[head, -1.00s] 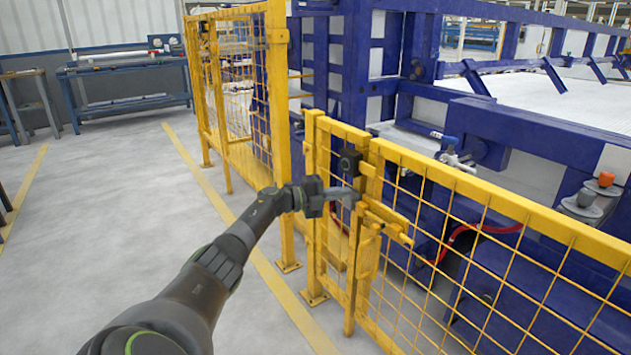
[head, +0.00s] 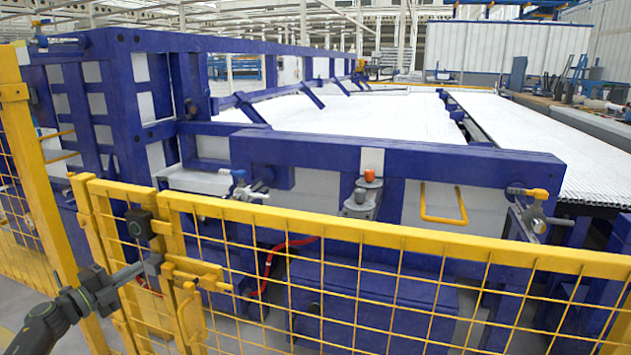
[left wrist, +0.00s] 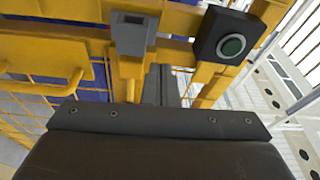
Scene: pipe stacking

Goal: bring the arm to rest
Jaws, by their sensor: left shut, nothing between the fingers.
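My left arm comes in at the lower left of the head view. Its gripper (head: 138,269) is shut with nothing held, in front of the yellow mesh gate (head: 335,232) close to the latch (head: 198,275). In the left wrist view the narrow shut fingers (left wrist: 163,85) point at the yellow bars. I cannot tell whether they touch the gate. A black box with a round green button (left wrist: 230,42) is beside them; it also shows on the gate post in the head view (head: 138,223). My right gripper is not in view.
A yellow fence post (head: 38,170) stands at the left. Behind the gate is a large blue machine frame (head: 400,160) with a red hose (head: 268,268) and a red button (head: 370,175). A white pipe bed (head: 350,115) lies beyond.

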